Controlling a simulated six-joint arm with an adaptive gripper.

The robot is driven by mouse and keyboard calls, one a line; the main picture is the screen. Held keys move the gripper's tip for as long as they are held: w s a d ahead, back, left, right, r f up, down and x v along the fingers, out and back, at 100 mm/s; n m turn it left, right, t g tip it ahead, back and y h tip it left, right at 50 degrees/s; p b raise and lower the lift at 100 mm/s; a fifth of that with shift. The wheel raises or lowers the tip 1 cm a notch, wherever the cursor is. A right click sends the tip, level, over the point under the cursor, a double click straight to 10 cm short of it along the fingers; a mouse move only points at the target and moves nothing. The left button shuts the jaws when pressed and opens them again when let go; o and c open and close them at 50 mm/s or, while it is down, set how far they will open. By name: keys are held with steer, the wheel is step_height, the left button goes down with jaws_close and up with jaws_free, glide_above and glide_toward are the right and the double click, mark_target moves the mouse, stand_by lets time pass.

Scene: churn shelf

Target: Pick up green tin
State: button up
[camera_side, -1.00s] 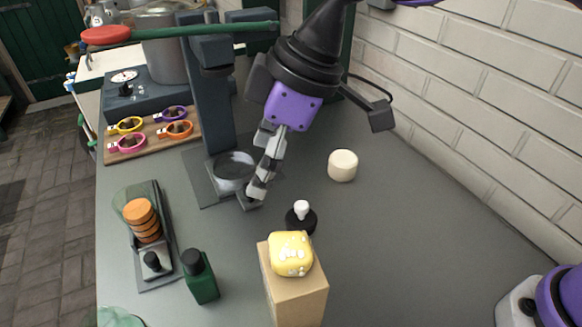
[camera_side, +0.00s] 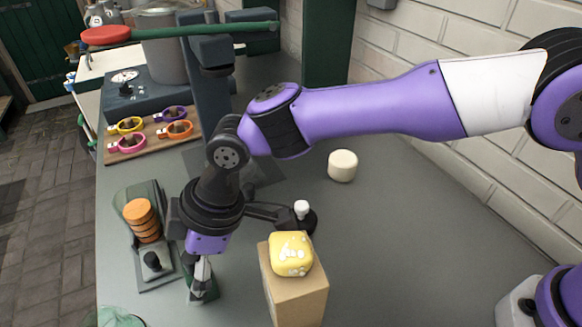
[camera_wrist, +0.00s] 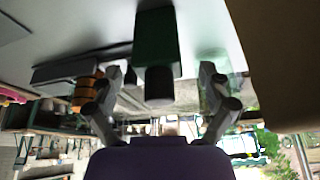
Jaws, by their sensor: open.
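The green tin (camera_side: 211,291), dark green with a black cap, stands near the front left of the grey worktop, mostly hidden behind my gripper in the side view. In the wrist view the green tin (camera_wrist: 155,38) shows at the top middle with its black cap toward the camera. My gripper (camera_side: 202,272) points down over the tin. In the wrist view my gripper (camera_wrist: 161,72) is open, with one finger on each side of the tin's line and gaps on both sides. Whether the fingers reach down beside its body is unclear.
A cardboard box (camera_side: 295,291) with a yellow die (camera_side: 291,254) on top stands close to the right. A tray with stacked orange discs (camera_side: 141,217) is close to the left. A black-and-white knob (camera_side: 302,212) and a cream cylinder (camera_side: 343,166) stand farther back.

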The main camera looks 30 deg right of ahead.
steer(key=shift+a+f, duration=0.15)
steer(key=shift+f, duration=0.1)
steer(key=c, duration=1.4)
steer(key=shift+o, duration=0.2)
